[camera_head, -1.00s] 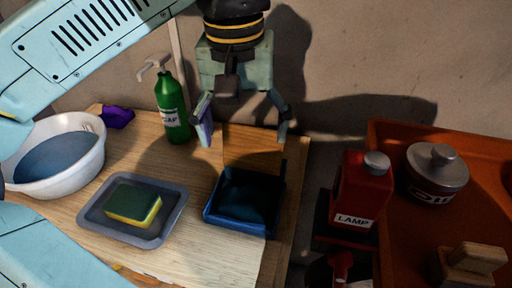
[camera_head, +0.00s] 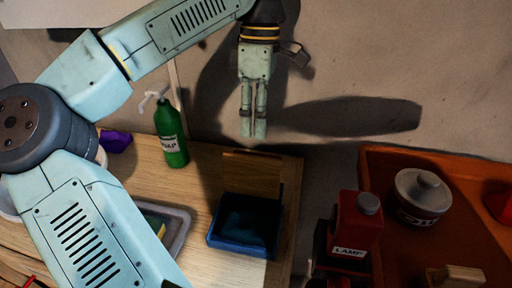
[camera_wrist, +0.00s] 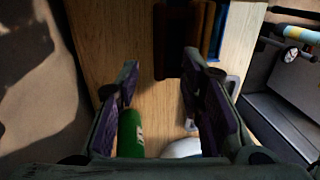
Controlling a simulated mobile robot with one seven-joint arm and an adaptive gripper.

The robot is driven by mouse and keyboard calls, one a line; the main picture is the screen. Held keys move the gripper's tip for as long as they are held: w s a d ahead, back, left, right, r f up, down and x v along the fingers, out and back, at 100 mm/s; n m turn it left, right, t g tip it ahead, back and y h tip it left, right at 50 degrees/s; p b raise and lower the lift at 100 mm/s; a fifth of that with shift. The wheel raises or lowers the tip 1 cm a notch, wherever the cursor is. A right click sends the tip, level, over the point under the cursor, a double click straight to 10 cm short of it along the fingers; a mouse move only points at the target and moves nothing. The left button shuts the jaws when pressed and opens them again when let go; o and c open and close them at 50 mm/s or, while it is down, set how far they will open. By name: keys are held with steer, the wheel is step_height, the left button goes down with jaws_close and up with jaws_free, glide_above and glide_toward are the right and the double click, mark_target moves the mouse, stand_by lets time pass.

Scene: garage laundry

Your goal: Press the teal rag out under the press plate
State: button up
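The teal rag (camera_head: 246,218) looks like a dark teal patch lying in the blue press tray (camera_head: 237,246) near the table's right edge. The wooden press plate (camera_head: 252,172) stands raised at the back of the tray. My gripper (camera_head: 254,130) is above and behind the plate, apart from it, pointing down. In the head view its fingers appear close together, seen nearly edge-on. In the wrist view (camera_wrist: 163,110) they are spread and hold nothing. The plate's brown edge (camera_wrist: 183,42) and the tray's blue edge (camera_wrist: 219,30) show beyond the fingers there. The rag cannot be made out there.
A green soap bottle (camera_head: 172,135) stands left of the press. A grey tray (camera_head: 179,228) with a sponge is partly behind my arm. A purple item (camera_head: 115,141) lies at the back left. A red lamp bottle (camera_head: 352,228) and an orange tray (camera_head: 395,160) are to the right.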

mark_target(255, 154)
steer(key=f, duration=0.3)
steer(key=s+f, duration=0.1)
steer(key=f, duration=0.2)
steer(key=shift+s+f, duration=0.1)
steer(key=shift+f, duration=0.1)
steer(key=shift+c, duration=0.6)
jaws_close()
